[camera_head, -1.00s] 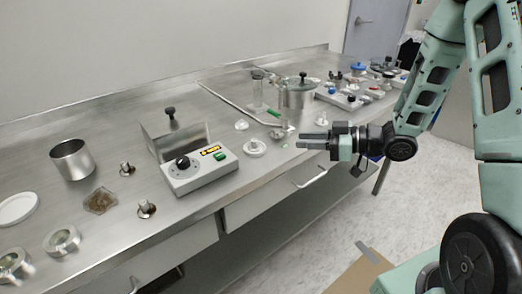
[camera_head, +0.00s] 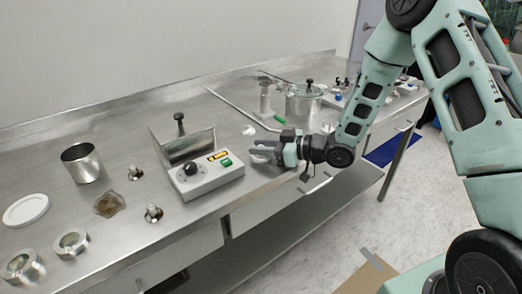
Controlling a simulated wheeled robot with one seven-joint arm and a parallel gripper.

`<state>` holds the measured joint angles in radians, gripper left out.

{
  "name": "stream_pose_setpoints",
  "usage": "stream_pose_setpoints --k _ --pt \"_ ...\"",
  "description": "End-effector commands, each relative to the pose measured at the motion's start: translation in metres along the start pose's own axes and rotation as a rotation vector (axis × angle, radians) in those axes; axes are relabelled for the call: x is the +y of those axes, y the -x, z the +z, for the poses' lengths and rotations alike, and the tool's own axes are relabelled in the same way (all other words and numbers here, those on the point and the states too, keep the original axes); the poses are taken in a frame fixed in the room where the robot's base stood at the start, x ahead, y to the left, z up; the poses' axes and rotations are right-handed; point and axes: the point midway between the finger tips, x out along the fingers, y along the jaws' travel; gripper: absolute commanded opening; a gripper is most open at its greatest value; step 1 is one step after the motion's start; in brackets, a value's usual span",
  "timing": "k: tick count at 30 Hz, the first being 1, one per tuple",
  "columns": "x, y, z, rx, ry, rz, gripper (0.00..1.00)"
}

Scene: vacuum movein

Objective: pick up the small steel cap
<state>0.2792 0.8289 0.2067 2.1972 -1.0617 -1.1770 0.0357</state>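Two small steel pieces stand on the steel bench, one (camera_head: 135,173) behind the other (camera_head: 153,213). Both are short and shiny with a wider foot, and I cannot tell for sure which is the small steel cap. My gripper (camera_head: 259,150) is over the bench right of the control box, well to the right of both pieces. Its two dark fingers point left and look apart, with nothing seen between them. The fingers partly hide a white round fitting on the bench.
A grey control box (camera_head: 207,181) with a black knob stands between my gripper and the small steel pieces. A steel block with a black knob (camera_head: 180,118) is behind it. A steel cup (camera_head: 82,163), white lid (camera_head: 26,210) and rings (camera_head: 70,243) are left. A lidded pot (camera_head: 303,105) stands behind.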

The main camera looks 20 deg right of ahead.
Motion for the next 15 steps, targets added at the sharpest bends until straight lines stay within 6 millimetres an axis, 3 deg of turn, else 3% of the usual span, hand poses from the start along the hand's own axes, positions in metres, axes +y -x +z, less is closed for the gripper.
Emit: stream_pose_setpoints --k 8,11,15 --pt "-0.0002 -0.0037 0.0001 0.0 0.0 0.0 0.27" --pt "-0.0002 -0.0036 0.0001 0.0 0.0 0.0 0.0" --pt "-0.0001 -0.0035 0.0 0.0 0.0 0.0 0.0"
